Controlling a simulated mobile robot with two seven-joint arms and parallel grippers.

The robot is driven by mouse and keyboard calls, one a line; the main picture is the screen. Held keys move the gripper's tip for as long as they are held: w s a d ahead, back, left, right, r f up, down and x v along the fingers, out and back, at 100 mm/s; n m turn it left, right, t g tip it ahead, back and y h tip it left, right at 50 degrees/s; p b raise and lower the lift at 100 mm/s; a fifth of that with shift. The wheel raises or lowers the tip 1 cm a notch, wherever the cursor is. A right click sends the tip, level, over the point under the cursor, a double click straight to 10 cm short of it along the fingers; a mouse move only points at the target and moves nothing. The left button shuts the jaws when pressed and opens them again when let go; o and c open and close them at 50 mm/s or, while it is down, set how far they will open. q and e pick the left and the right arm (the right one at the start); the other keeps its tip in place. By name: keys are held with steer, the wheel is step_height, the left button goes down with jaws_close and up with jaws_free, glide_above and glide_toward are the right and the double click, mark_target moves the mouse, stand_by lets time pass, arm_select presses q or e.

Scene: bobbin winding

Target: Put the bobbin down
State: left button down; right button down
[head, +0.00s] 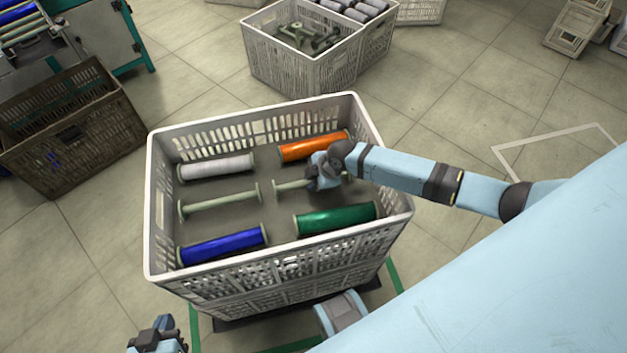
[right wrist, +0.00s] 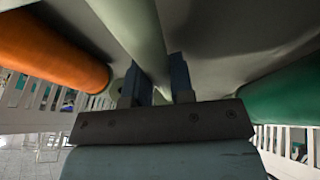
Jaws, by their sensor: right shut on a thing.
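A bare pale-green bobbin (head: 291,186) lies level in the large light-grey crate (head: 152,210), in the middle of its right column, between an orange bobbin and a green one. My right gripper (head: 318,180) reaches down into the crate over it and hides part of its right half. In the right wrist view, the gripper's two dark fingers (right wrist: 156,85) are shut on the pale shaft of the bobbin (right wrist: 135,35), one on each side. Whether the bobbin touches the crate floor I cannot tell. My left gripper (head: 157,338) is outside the crate at the lower left, holding nothing I can see.
The crate also holds an orange bobbin (head: 312,146), a green bobbin (head: 335,219), a white bobbin (head: 215,166), a blue bobbin (head: 222,245) and another bare bobbin (head: 218,200). A brown crate (head: 75,145) stands left, and another grey crate (head: 300,70) behind.

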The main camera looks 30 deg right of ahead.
steer(key=c, duration=1)
jaws_free()
steer(key=shift+r, duration=0.15)
arm_select(q)
steer(key=shift+s+a+r+p, duration=0.1)
steer(key=shift+r+p, duration=0.25)
steer(key=shift+p, duration=0.6)
arm_select(e)
steer(key=v, duration=1.1)
steer(key=shift+s+d+r, duration=0.15)
steer(key=shift+s+r, duration=0.05)
steer(key=shift+r, duration=0.15)
